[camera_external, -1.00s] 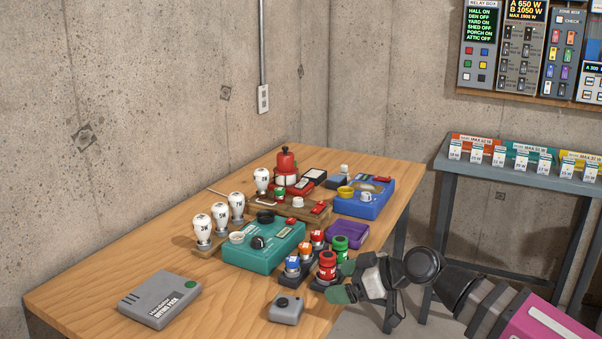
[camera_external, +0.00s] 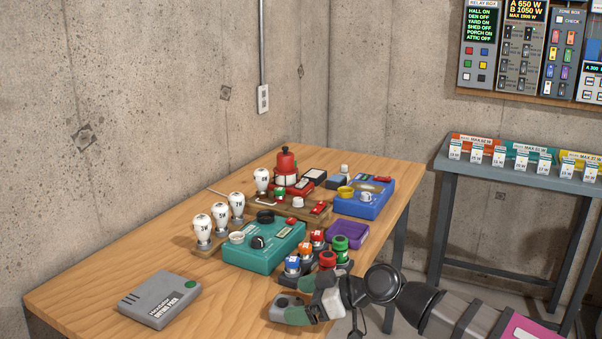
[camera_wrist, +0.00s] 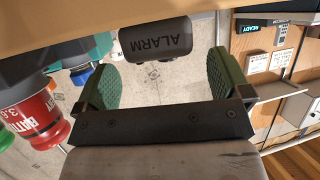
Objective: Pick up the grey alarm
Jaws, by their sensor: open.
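The grey alarm (camera_external: 283,302) is a small boxy unit near the table's front edge in the external view, partly hidden by my gripper (camera_external: 299,300). In the wrist view, the grey alarm (camera_wrist: 155,38) shows its "ALARM" lettering upside down, between and just beyond the two green finger pads. My gripper (camera_wrist: 165,60) is open, with a gap visible between each pad and the alarm in that view. Whether the pads flank the alarm in depth is hard to tell.
A red battery (camera_wrist: 35,115) stands close outside one finger in the wrist view. In the external view, several batteries (camera_external: 327,261) and a teal box (camera_external: 262,250) stand behind the alarm. A grey drying pack (camera_external: 160,299) lies left, with bare wood between.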

